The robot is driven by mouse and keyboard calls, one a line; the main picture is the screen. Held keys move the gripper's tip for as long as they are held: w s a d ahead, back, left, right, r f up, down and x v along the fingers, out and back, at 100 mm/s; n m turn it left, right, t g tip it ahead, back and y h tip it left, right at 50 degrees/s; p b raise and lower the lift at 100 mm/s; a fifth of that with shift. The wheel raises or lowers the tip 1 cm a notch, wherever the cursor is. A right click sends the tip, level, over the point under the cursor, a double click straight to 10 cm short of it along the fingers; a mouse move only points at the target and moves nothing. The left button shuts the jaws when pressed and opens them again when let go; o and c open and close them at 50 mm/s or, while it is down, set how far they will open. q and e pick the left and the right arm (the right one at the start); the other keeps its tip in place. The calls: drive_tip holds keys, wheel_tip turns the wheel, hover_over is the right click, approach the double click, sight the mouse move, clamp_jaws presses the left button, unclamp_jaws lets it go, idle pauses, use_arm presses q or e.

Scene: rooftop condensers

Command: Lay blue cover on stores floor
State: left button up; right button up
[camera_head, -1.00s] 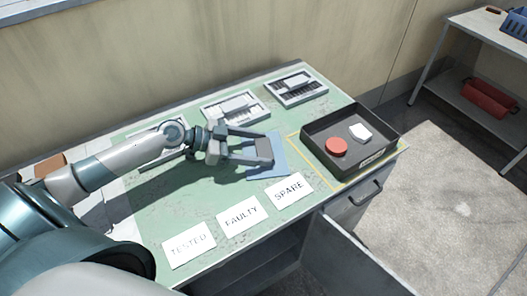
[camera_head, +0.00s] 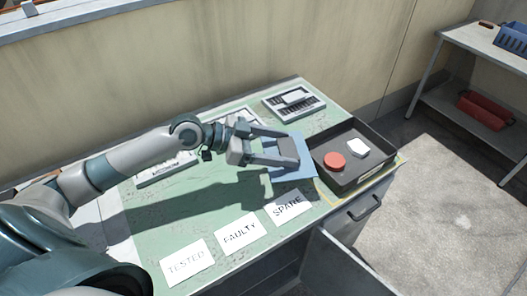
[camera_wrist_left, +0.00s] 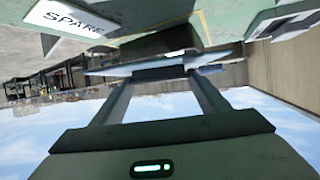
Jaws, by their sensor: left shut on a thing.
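The blue cover (camera_head: 296,172) is a flat blue sheet over the right part of the green bench mat, close against the left side of the dark tray (camera_head: 346,184) in the picture. My left gripper (camera_head: 292,152) is shut on the blue cover. In the left wrist view the cover (camera_wrist_left: 112,70) shows nearly edge-on across the fingertips (camera_wrist_left: 165,75). Its height above the bench is hard to tell. The tray holds a red round piece (camera_head: 334,160) and a white piece (camera_head: 357,147); its front label is too small to read. My right gripper is not in view.
White cards TESTED (camera_head: 187,262), FAULTY (camera_head: 240,234) and SPARE (camera_head: 288,207) lie along the front. Boxes with slotted insides, one of them (camera_head: 294,102), stand at the back by the wall. A shelf (camera_head: 466,105) with a red bin (camera_head: 484,111) stands right.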

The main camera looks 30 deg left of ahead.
use_arm(q)
drive_tip(key=shift+w+d+r, duration=0.2)
drive_tip(key=shift+d+r, duration=0.3)
drive_tip(key=shift+d, duration=0.3)
drive_tip(key=shift+w+d+r, duration=0.2)
drive_tip(key=shift+d+r, duration=0.25)
drive_tip(key=shift+d, duration=0.3)
drive_tip(key=shift+w+d+r, duration=0.2)
drive_tip(key=shift+d+r, duration=0.3)
drive_tip(key=shift+d, duration=0.3)
